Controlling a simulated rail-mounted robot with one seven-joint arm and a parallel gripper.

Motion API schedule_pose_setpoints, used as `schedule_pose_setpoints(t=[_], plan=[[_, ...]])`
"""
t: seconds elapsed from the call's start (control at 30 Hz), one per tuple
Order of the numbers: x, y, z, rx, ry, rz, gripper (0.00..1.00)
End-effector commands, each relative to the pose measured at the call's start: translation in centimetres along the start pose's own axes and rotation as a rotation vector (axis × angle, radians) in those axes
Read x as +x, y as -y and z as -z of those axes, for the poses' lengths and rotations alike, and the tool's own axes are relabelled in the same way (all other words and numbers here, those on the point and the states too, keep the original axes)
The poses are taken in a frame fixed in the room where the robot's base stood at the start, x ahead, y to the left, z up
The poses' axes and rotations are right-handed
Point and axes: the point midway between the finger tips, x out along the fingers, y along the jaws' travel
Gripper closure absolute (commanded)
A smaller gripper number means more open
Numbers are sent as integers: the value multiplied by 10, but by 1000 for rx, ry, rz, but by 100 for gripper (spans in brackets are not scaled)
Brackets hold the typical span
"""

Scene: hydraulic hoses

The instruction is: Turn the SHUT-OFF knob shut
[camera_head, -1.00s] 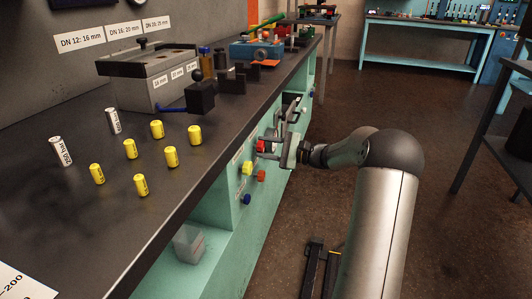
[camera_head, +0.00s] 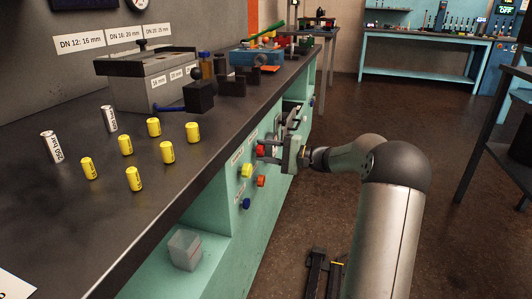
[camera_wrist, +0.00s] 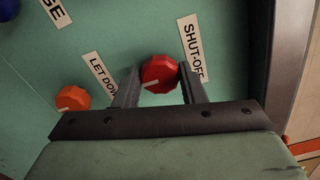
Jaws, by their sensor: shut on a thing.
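The SHUT-OFF knob is a red faceted knob (camera_wrist: 160,74) on the green panel, with a white mark toward its left edge in the wrist view. The SHUT-OFF label (camera_wrist: 192,47) is beside it. My gripper (camera_wrist: 157,80) has one dark finger on each side of the red knob and is shut on it. In the head view my gripper (camera_head: 267,150) reaches the bench front from the right, and the red knob (camera_head: 261,149) shows at its fingertips.
An orange knob (camera_wrist: 73,99) with the LET DOWN label (camera_wrist: 100,75) sits left of the red knob. Yellow (camera_head: 246,171) and blue (camera_head: 246,203) knobs are on the same panel. Several yellow cylinders (camera_head: 133,179) stand on the bench top (camera_head: 60,225).

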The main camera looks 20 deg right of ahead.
Motion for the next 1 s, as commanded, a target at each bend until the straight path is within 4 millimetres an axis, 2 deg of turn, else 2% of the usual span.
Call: schedule_pose_setpoints(t=[0.27,0.3,0.37,0.73,0.87,1.0], plan=[[-1,0,1,-1,-5,-1,86],[-1,0,1,-1,-5,-1,55],[-1,0,1,-1,-4,-1,41],[-6,1,1,0,-3,0,41],[-25,3,1,1,-5,0,41],[-57,4,0,1,-6,1,41]])
